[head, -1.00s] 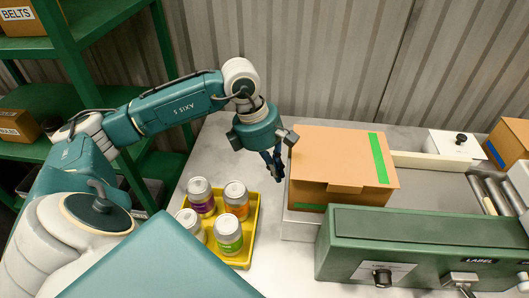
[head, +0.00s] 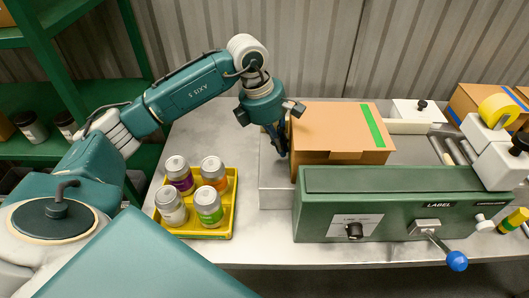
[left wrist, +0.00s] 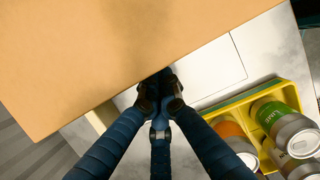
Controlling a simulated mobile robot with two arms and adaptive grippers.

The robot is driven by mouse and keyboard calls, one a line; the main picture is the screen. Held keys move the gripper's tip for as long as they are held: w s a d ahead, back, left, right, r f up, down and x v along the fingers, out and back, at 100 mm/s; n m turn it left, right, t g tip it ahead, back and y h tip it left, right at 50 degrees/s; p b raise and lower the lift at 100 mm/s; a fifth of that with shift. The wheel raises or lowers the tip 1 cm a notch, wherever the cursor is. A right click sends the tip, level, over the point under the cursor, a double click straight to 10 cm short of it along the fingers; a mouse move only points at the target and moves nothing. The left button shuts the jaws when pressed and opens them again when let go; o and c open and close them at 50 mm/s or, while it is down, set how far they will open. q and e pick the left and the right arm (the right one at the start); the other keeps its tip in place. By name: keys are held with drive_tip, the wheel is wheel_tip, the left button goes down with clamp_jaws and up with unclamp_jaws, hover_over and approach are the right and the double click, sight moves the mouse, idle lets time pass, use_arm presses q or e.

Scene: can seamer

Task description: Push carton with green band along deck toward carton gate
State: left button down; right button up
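The carton with the green band (head: 325,125) is a closed brown box on the grey deck (head: 275,185), behind the green machine front. Its green band runs across the top near its right end. My left gripper (head: 282,150) is at the carton's left side, its fingers pointing down and drawn together, holding nothing. In the left wrist view the fingertips (left wrist: 161,88) meet at the edge of the carton (left wrist: 110,45); exact contact is hard to tell. I cannot identify the carton gate for certain; a white block with a black knob (head: 412,113) stands behind the deck, right of the carton. My right gripper is not in view.
The green machine body (head: 390,195) runs along the deck's front, with a blue-knobbed lever (head: 457,261). Rollers (head: 455,150) and a carton with a blue band (head: 465,100) lie to the right. A yellow tray (head: 232,215) of several jars sits front left.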

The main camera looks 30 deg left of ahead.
use_arm(q)
drive_tip(key=w+d, duration=0.1)
drive_tip(key=w+d+b, duration=0.1)
drive_tip(key=w, duration=0.1)
drive_tip(key=shift+d+f, duration=0.35)
drive_tip(key=shift+d, duration=0.05)
drive_tip(key=w+d, duration=0.1)
drive_tip(key=d, duration=0.1)
drive_tip(key=w+d+b, duration=0.1)
drive_tip(key=d, duration=0.1)
drive_tip(key=w+d, duration=0.2)
drive_tip(key=shift+b, duration=0.4)
drive_tip(key=w+d, duration=0.1)
drive_tip(key=d, duration=0.1)
drive_tip(key=w+d+b, duration=0.1)
drive_tip(key=d, duration=0.1)
drive_tip(key=w+d, duration=0.2)
drive_tip(key=d, duration=0.1)
drive_tip(key=shift+w+d+r, duration=0.1)
drive_tip(key=shift+w+d, duration=0.05)
drive_tip(key=shift+d, duration=0.05)
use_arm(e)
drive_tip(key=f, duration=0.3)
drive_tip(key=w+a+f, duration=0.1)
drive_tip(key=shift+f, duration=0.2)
use_arm(q)
drive_tip(key=shift+a, duration=0.1)
